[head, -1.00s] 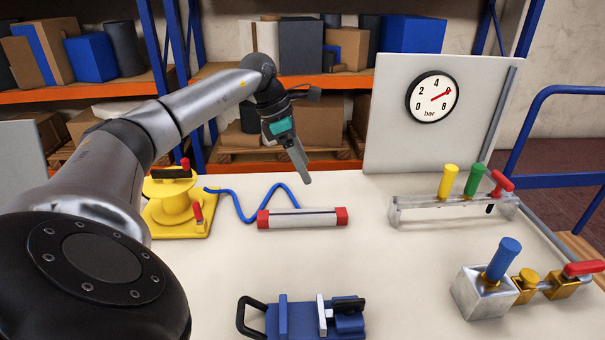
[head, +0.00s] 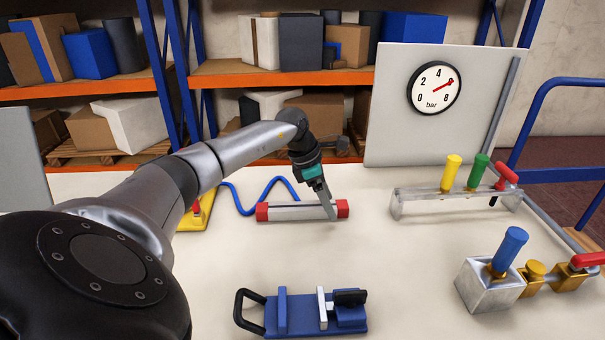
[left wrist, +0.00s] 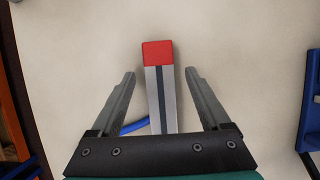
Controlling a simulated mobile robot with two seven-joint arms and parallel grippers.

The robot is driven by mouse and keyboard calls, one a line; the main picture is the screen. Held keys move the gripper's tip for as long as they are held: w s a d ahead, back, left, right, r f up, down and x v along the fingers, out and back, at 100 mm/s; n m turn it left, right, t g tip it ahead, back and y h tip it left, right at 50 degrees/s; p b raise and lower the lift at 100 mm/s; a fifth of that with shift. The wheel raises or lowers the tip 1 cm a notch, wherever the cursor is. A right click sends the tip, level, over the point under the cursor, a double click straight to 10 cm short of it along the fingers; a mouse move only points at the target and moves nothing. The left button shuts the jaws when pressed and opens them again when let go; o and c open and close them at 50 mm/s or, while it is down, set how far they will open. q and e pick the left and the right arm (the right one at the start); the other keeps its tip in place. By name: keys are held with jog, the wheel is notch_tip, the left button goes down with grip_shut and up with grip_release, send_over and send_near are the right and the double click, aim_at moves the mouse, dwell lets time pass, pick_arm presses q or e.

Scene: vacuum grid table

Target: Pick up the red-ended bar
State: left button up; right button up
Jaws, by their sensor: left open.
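The red-ended bar (head: 285,212) lies flat on the pale table, a silver bar with a red block at each end. My left gripper (head: 330,213) is at the bar's right part in the head view, pointing down. In the left wrist view the bar (left wrist: 160,95) runs between the two open fingers of the left gripper (left wrist: 160,85), with a gap on each side. Its red end reaches past the fingertips. The other end is hidden behind the gripper body in that view. My right gripper is not in view.
A blue hose (head: 240,205) lies behind the bar. A blue clamp fixture (head: 283,318) stands in front, and a rail with colored handles (head: 420,206) at the right. A yellow reel base (head: 198,215) is partly hidden by my arm. Bare table lies between the bar and the fixture.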

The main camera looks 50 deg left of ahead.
pick_arm(q)
jog(key=shift+w+d+f, duration=0.1)
jog(key=shift+w+f, duration=0.1)
jog(key=shift+f, duration=0.35)
jog(key=shift+f, duration=0.15)
jog(key=shift+c, duration=0.4)
grip_shut()
